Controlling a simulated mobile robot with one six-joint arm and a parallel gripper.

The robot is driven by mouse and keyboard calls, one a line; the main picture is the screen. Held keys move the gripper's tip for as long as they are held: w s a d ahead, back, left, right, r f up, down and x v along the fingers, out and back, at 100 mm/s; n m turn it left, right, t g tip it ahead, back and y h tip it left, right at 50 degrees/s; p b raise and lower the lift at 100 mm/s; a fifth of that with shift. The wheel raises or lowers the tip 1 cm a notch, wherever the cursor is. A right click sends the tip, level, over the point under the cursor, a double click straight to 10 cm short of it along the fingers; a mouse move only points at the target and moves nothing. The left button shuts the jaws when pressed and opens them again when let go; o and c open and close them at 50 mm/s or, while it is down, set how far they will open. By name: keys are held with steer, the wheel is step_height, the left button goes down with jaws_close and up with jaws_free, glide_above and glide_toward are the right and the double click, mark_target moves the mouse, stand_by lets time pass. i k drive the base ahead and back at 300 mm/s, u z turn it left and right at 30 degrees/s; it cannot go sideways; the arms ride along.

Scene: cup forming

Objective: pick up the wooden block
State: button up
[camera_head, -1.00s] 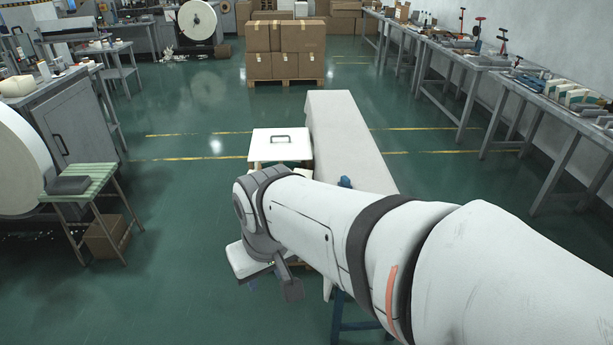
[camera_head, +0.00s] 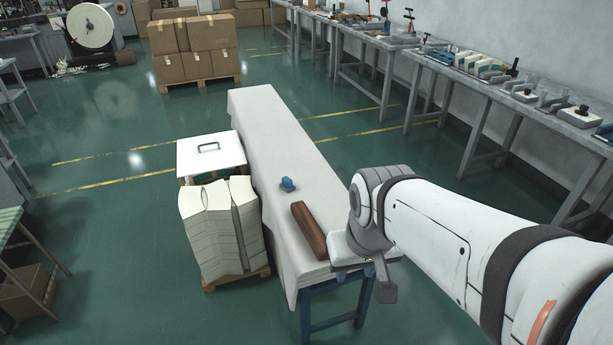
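The wooden block (camera_head: 309,229) is a long, reddish-brown bar. It lies near the front end of a long table covered with a pale cloth (camera_head: 262,130). My gripper (camera_head: 386,291) is to the right of the block, by the table's front right corner, and apart from it. Only part of the gripper shows below my wrist, and its fingers cannot be made out clearly. Nothing is seen held in it.
A small blue object (camera_head: 287,184) sits on the cloth behind the block. Stacks of pale sheets (camera_head: 220,235) on a pallet and a white box with a handle (camera_head: 210,152) stand left of the table. Grey workbenches (camera_head: 440,68) line the right wall.

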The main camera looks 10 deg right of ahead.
mark_target(315, 236)
steer(key=u, duration=0.05)
steer(key=i, duration=1)
steer(key=z, duration=0.1)
